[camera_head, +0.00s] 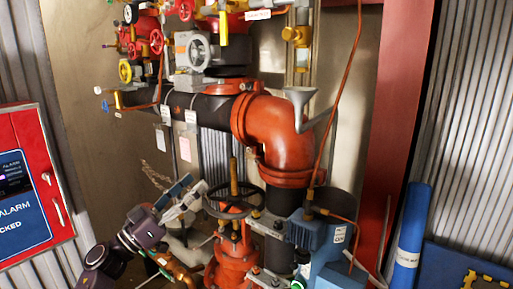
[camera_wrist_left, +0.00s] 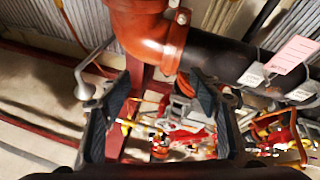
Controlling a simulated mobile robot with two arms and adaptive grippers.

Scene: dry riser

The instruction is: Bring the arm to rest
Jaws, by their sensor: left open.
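My left arm (camera_head: 130,240) comes in from the lower left of the head view, with purple-grey joints. Its gripper (camera_head: 189,194) points up and right, in front of the pipework and just left of a dark handwheel (camera_head: 233,200) in the picture. In the left wrist view the two dark fingers (camera_wrist_left: 162,92) stand wide apart with nothing held between them. Beyond them are an orange elbow pipe (camera_wrist_left: 150,35), a black pipe (camera_wrist_left: 225,60) and blurred red and yellow valves. My right gripper is not seen.
A large orange elbow (camera_head: 275,128) and an orange valve body (camera_head: 232,265) fill the middle. A blue box (camera_head: 318,235) stands to their right. A red alarm cabinet (camera_head: 35,185) is at the left. A blue cylinder (camera_head: 410,235) leans at the right. Paper tags (camera_wrist_left: 287,57) hang from the black pipe.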

